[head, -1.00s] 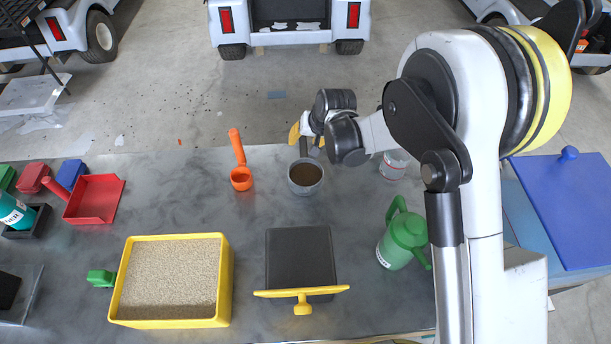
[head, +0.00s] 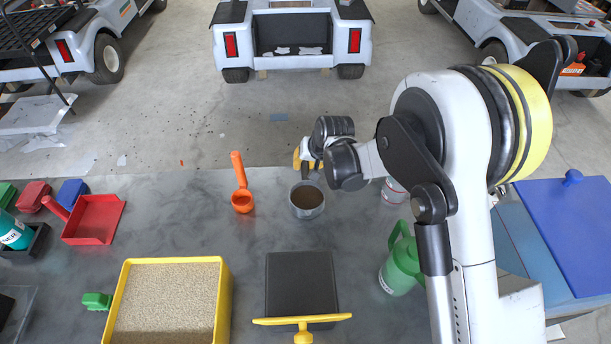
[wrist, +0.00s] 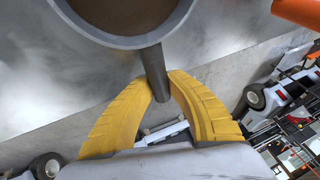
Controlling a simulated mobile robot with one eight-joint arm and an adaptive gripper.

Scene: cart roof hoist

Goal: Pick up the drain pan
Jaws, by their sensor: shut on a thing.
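The drain pan (head: 307,207) is a round grey pan with brown contents and a short straight handle. It is near the far edge of the dark worktop, and I cannot tell whether it is touching the top. In the wrist view the pan (wrist: 125,40) fills the upper left, with its handle running down between my yellow fingers. My gripper (wrist: 158,88) is shut on this handle. In the head view my gripper (head: 304,162) is beyond the pan, partly hidden by my wrist. The pan looks about level.
An orange scoop (head: 241,185) lies left of the pan. A clear jar (head: 394,191) and a green jug (head: 400,262) stand to the right.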

